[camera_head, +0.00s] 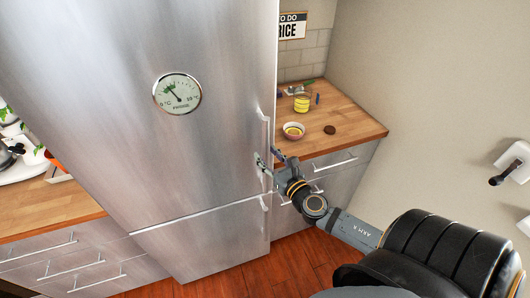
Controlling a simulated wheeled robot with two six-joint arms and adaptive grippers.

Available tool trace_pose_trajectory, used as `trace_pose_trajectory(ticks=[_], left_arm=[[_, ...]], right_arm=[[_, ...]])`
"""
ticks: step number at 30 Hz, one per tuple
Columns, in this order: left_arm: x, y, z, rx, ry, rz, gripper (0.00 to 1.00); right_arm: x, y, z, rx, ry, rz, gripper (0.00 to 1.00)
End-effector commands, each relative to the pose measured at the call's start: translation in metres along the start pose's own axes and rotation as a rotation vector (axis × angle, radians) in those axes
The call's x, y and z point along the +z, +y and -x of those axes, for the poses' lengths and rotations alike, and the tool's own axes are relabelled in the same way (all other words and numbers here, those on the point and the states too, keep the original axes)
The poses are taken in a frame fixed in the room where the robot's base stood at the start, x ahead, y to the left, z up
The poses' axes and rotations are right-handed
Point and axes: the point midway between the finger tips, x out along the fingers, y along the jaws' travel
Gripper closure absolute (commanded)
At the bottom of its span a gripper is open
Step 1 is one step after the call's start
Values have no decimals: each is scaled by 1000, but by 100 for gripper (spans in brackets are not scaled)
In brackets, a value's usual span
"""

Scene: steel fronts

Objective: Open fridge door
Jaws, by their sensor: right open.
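The tall steel fridge fills the left and middle of the head view. Its large upper door (140,140) looks shut and carries a round temperature dial (177,93). The door's vertical bar handle (266,130) is at its right edge. My right gripper (269,157) is open at the lower end of this handle, one finger showing on each side. I cannot tell whether it touches the bar. My left gripper is not in view.
A lower fridge door (205,240) has its own handle (264,204). A wooden counter (355,125) on the right holds a bowl (293,131), a jar (301,103) and a dark round item. Drawers (75,262) stand at left. Wood floor (290,262) shows below.

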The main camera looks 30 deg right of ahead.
Motion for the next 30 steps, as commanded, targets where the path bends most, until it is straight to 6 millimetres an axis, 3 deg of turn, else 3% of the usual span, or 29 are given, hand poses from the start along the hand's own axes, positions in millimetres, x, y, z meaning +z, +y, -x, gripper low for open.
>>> trace_pose_trajectory(ticks=[6, 14, 24, 30], left_arm=[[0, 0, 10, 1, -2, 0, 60], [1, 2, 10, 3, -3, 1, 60], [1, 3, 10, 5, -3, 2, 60], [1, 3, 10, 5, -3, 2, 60]], right_arm=[[1, 0, -18, -1, 2, -2, 56], [0, 0, -19, 1, 2, -1, 56], [0, 0, -19, 0, 2, -1, 100], [0, 0, -19, 0, 2, -1, 100]])
